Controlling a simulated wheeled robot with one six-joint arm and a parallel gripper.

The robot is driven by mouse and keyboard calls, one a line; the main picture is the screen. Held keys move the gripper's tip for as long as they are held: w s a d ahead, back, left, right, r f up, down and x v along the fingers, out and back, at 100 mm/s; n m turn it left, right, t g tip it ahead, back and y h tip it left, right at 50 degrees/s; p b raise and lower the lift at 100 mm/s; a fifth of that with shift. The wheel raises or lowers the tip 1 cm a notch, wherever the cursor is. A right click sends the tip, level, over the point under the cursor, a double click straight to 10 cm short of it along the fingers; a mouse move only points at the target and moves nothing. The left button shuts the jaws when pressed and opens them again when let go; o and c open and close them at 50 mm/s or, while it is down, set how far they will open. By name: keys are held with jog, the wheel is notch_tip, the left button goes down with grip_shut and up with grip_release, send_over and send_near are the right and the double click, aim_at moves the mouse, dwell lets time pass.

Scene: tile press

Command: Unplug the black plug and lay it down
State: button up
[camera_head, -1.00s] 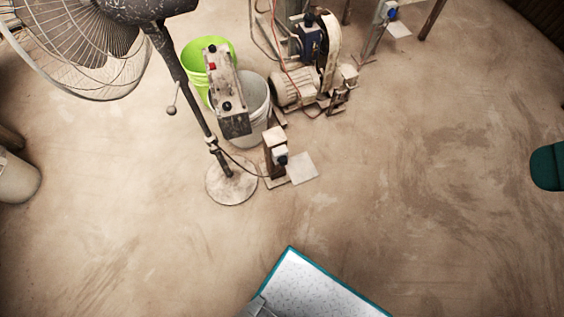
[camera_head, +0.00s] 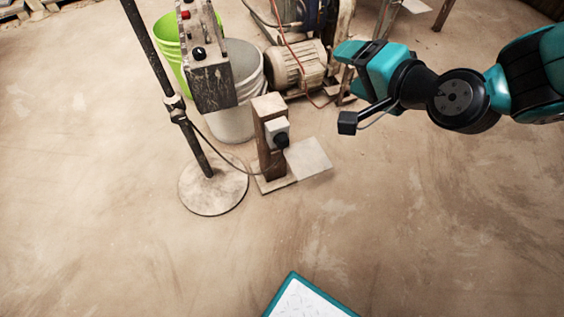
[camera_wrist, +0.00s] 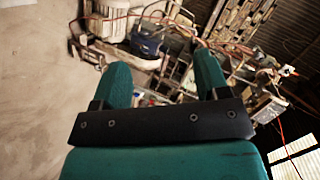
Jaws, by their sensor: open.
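The black plug (camera_head: 281,141) sits in a white socket box (camera_head: 275,129) near the top of a short wooden post (camera_head: 268,158) in the head view. A dark cable runs from the post area towards the fan pole. A pale flat square plate (camera_head: 310,158) is right of the post, close to the floor. My gripper (camera_head: 346,72) is up and to the right of the plug, well apart from it. In the wrist view its two teal fingers (camera_wrist: 162,66) are spread with nothing held between them. The plug is not visible there.
The fan stand's pole (camera_head: 172,104) and round base (camera_head: 213,188) stand left of the post. A control box (camera_head: 212,87), a grey bucket (camera_head: 236,125) and a green bucket (camera_head: 170,40) are behind. A motor (camera_head: 296,66) stands behind right. The floor in front is clear.

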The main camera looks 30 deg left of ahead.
jog(key=s+a+f+m+t+y+b, duration=0.1)
jog(key=a+f+m+t+b, duration=0.1)
jog(key=f+b, duration=0.8)
jog(key=s+a+f+m+t+y+b, duration=0.1)
jog(key=a+f+m+b, duration=0.3)
jog(key=f, duration=2.1)
jog(key=s+a+t+b, duration=0.1)
jog(key=b, duration=0.5)
jog(key=shift+a+t+y+b, duration=0.2)
jog(key=shift+t+y+b, duration=0.1)
jog(key=shift+y+b, duration=0.1)
